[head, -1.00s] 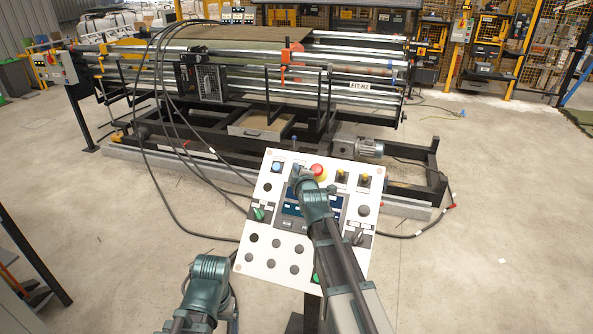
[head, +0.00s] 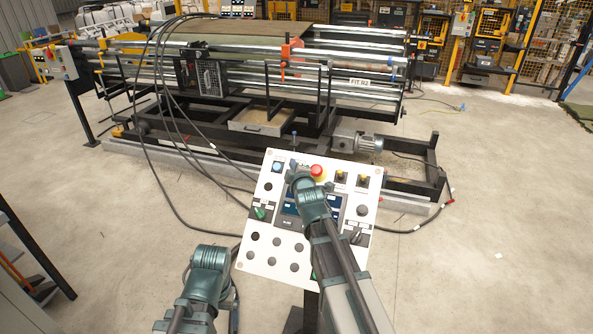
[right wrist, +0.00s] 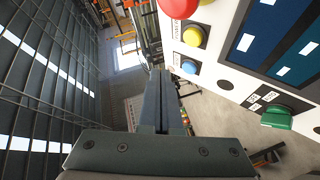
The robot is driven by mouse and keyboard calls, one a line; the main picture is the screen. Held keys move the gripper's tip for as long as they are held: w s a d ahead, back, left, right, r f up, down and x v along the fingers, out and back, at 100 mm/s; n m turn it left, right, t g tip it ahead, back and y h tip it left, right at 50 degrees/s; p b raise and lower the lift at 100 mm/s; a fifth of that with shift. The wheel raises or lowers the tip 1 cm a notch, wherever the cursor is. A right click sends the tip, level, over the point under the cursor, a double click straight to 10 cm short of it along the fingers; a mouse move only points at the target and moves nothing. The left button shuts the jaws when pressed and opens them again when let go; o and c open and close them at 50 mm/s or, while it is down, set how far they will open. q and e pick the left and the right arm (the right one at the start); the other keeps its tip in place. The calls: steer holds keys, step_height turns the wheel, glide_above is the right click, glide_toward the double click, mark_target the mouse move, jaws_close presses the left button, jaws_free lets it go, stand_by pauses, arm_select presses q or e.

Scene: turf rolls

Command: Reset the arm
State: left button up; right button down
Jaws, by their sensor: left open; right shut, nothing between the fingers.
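My right arm reaches up from the bottom of the head view, over the front of a white control panel. My right gripper (head: 295,168) is near the panel's top, just left of the red button (head: 317,171). In the right wrist view the right gripper (right wrist: 160,80) is shut and empty, its fingers beside the panel's face (right wrist: 215,75). I cannot tell whether it touches the panel. My left gripper (head: 208,265) is low at the lower left of the panel, apart from it; its fingers are mostly hidden behind its wrist.
The control panel (head: 262,262) stands on a dark post and carries several buttons and a blue screen. Behind it is a long roller machine (head: 345,62) with dark cables (head: 168,195) drooping to the floor. A dark rack (head: 35,245) stands at the left edge. Concrete floor at right is clear.

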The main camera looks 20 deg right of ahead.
steer(key=s+a+f+m+g+y, duration=0.2)
steer(key=s+a+f+m+g, duration=0.45)
steer(key=s+a+f, duration=0.75)
steer(key=s+a+f+m+g+h, duration=0.1)
steer(key=s+g, duration=0.3)
steer(key=s, duration=0.6)
steer(key=s+a+f+m+g, duration=0.1)
steer(key=s+g, duration=0.4)
steer(key=s, duration=0.5)
steer(key=shift+a+f+m+h, duration=0.3)
steer(key=shift+f+m+h, duration=0.15)
steer(key=shift+f, duration=0.4)
steer(key=shift+s+g, duration=0.1)
steer(key=shift+g, duration=0.15)
